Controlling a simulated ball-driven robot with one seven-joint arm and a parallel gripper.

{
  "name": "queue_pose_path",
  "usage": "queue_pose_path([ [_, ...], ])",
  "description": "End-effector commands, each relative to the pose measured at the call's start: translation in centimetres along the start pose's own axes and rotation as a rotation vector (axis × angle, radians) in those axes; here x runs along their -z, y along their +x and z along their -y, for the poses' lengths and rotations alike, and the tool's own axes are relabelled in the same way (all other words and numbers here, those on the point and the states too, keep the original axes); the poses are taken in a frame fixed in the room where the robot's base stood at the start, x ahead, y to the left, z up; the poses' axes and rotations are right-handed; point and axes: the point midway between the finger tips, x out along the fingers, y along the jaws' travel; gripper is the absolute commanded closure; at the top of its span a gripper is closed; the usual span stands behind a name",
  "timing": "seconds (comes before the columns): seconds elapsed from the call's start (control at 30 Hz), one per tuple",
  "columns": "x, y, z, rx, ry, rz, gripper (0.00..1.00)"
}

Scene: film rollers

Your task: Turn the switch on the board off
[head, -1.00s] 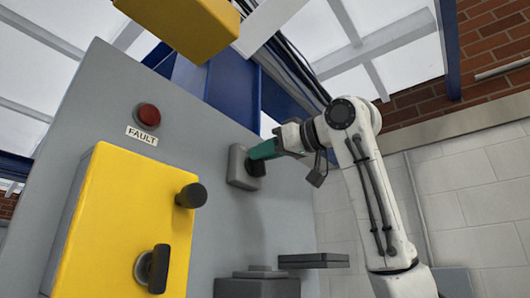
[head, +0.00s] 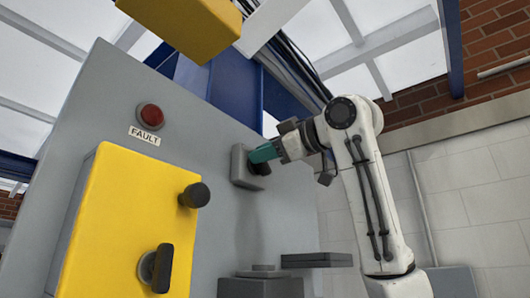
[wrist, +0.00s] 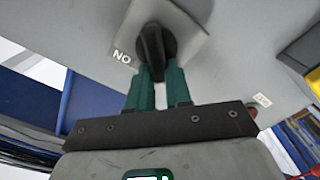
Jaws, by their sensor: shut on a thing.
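The switch is a black knob (wrist: 153,45) on a grey square plate (wrist: 186,35) fixed to the grey board (head: 205,120). In the wrist view a label reading ON, upside down, is beside the knob. My gripper (wrist: 160,72) has its two green fingers either side of the knob's near end, shut on it. In the head view my gripper (head: 258,156) reaches in from the right, and its fingers partly hide the knob.
A yellow box (head: 110,225) with black knobs stands out from the board on the left. A red FAULT button (head: 150,116) sits above it. Dark blocks (head: 262,285) are below the switch. A yellow block (head: 185,25) hangs above.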

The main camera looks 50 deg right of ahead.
Motion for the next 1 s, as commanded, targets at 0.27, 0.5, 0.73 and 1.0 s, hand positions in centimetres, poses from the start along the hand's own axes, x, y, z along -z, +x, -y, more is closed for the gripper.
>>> queue_pose_path([
  [0.27, 0.08, -0.03, 0.10, 0.000, -0.030, -0.002, 1.00],
  [0.5, 0.09, -0.03, 0.11, 0.000, -0.031, -0.002, 1.00],
  [0.73, 0.07, -0.02, 0.10, 0.000, -0.029, -0.002, 0.62],
  [1.0, 0.03, -0.01, 0.09, 0.000, -0.028, -0.001, 0.55],
])
